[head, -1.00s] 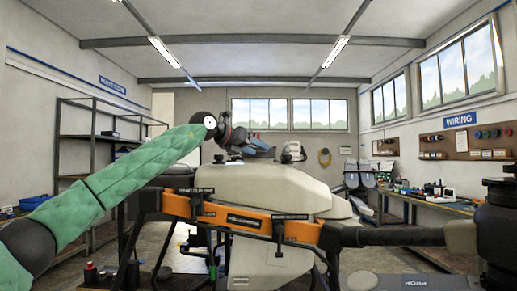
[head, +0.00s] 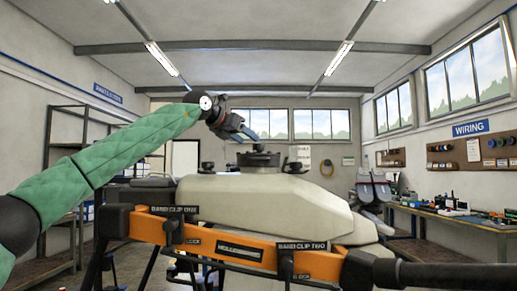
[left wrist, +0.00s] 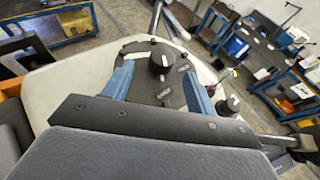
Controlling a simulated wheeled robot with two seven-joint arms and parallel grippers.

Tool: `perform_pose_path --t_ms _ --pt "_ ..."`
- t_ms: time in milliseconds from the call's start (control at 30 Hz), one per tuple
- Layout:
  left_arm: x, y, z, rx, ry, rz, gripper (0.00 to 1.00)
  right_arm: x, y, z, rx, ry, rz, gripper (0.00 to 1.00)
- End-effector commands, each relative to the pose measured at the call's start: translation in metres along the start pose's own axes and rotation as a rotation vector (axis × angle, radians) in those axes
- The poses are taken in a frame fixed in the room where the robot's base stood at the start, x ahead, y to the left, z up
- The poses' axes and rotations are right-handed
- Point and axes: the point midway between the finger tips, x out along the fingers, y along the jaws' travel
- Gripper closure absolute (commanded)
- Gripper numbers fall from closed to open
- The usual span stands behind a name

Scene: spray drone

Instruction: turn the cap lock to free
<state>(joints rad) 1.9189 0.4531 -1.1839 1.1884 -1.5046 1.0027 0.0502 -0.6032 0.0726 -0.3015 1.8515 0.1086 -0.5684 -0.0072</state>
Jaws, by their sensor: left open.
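The spray drone's pale tank (head: 265,205) fills the middle of the head view. A dark round cap (head: 258,158) sits on its top. In the left wrist view the cap is a dark disc (left wrist: 150,92) with a raised black knob (left wrist: 161,62) and small white markings, too small to read surely. My left gripper (head: 246,136) is above and just left of the cap in the head view. In the left wrist view its two blue fingers (left wrist: 159,78) are apart, on either side of the knob, with nothing held. My right gripper is out of view.
An orange rail (head: 237,247) with labelled band clips crosses the drone's front. A smaller dark knob (left wrist: 228,103) stands right of the cap disc in the left wrist view. A workbench (head: 450,220) is at the right and shelving (head: 65,150) at the left.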

Motion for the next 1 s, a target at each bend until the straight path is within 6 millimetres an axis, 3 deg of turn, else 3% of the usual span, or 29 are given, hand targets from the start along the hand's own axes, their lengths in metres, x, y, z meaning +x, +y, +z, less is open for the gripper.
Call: perform_pose_path --t_ms 500,900,1000 --pt "0.064 -0.001 0.001 -0.001 0.0 -0.001 0.43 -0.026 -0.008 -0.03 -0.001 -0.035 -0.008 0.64" --pt "0.072 -0.001 0.0 0.0 0.0 -0.001 0.43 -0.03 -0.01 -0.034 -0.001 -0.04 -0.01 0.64" --pt "0.071 -0.001 0.0 0.0 0.0 -0.001 0.63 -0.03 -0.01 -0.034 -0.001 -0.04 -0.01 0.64"
